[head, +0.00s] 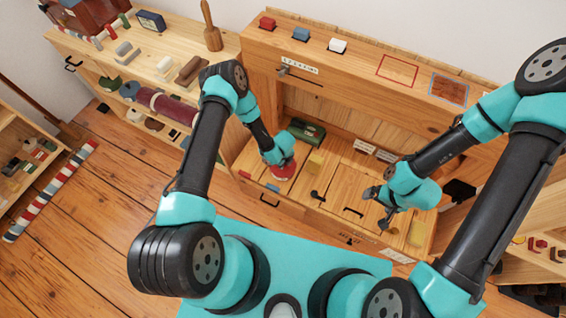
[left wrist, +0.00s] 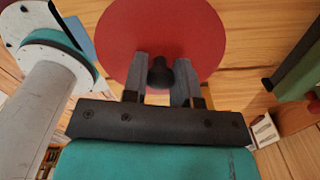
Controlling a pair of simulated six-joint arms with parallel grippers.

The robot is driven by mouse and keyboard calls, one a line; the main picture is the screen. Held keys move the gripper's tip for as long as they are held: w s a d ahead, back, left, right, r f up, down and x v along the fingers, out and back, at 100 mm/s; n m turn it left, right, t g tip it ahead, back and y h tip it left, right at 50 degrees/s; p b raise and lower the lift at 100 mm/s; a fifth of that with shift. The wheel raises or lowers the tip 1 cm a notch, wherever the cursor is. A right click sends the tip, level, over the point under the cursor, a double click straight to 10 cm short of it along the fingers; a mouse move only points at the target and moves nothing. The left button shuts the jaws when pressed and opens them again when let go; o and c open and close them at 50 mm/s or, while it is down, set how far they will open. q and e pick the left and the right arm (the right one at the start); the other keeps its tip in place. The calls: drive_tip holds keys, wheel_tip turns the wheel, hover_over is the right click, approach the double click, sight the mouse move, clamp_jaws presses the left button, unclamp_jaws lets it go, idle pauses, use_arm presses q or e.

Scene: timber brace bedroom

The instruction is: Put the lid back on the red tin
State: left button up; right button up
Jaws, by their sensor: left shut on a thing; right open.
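The round red lid (left wrist: 165,35) with a black knob (left wrist: 160,75) fills the top of the left wrist view. My left gripper (left wrist: 160,85) has its fingers on either side of the knob and is shut on it. In the head view the red lid (head: 285,169) is below my left gripper (head: 281,157), over the wooden bench top, with a pale edge under it. I cannot make out the tin's body separately or tell whether the lid touches it. My right gripper (head: 385,216) is open and empty over the right part of the bench top.
White blocks (head: 375,151) lie farther right. A wooden shelf (head: 360,67) with small coloured blocks rises behind.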

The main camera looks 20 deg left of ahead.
use_arm(q)
drive_tip(key=o, duration=1)
drive_tip(key=shift+o, duration=0.3)
drive_tip(key=o, duration=0.4)
drive_tip(key=shift+r, duration=0.15)
drive_tip(key=shift+r, duration=3.35)
clamp_jaws()
